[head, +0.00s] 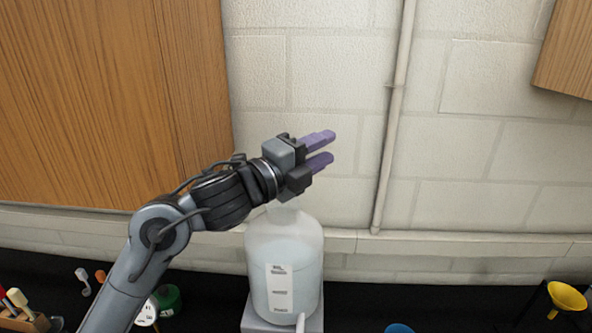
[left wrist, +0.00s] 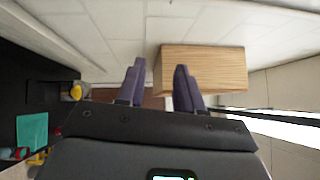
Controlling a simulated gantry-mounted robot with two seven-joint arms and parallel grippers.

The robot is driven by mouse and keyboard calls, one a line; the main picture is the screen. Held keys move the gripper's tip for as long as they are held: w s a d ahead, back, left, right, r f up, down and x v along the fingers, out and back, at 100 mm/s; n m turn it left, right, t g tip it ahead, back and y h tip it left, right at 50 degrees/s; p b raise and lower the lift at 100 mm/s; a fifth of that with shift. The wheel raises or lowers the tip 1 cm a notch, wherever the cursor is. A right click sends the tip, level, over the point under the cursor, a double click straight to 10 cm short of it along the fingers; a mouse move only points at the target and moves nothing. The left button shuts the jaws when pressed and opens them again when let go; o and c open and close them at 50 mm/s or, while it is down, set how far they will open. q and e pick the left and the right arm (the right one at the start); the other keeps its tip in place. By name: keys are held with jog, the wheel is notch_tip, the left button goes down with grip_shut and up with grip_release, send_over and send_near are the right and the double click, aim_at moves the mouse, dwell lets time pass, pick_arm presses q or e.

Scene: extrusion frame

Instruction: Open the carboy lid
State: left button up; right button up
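A translucent carboy (head: 284,262) with a white label stands upright on a grey block (head: 256,322) against the wall. Its top and any lid are hidden behind my left wrist. My left gripper (head: 328,148) is above the carboy, a little to the right of its neck, with its purple fingers pointing right. The fingers are apart, with nothing between them. The left wrist view also shows the left gripper (left wrist: 158,78) open and empty; the carboy does not show there. My right gripper is in neither view.
A wooden cabinet (head: 90,90) fills the upper left, and another wooden panel (head: 568,55) is at upper right. A pipe (head: 393,120) runs down the wall. A yellow funnel (head: 567,297), a blue item (head: 398,328) and a green roll (head: 168,298) sit on the black bench.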

pick_arm(q)
jog(key=shift+s+d+r+b, duration=0.1)
jog(key=shift+s+d+r, duration=0.25)
jog(key=shift+d, duration=0.2)
jog(key=shift+s+d+r+b, duration=0.15)
jog(key=shift+s+d+r, duration=0.1)
jog(key=shift+d+r, duration=0.25)
jog(key=shift+s+d+r+b, duration=0.1)
jog(key=shift+s+d+r, duration=0.2)
jog(key=shift+d, duration=0.3)
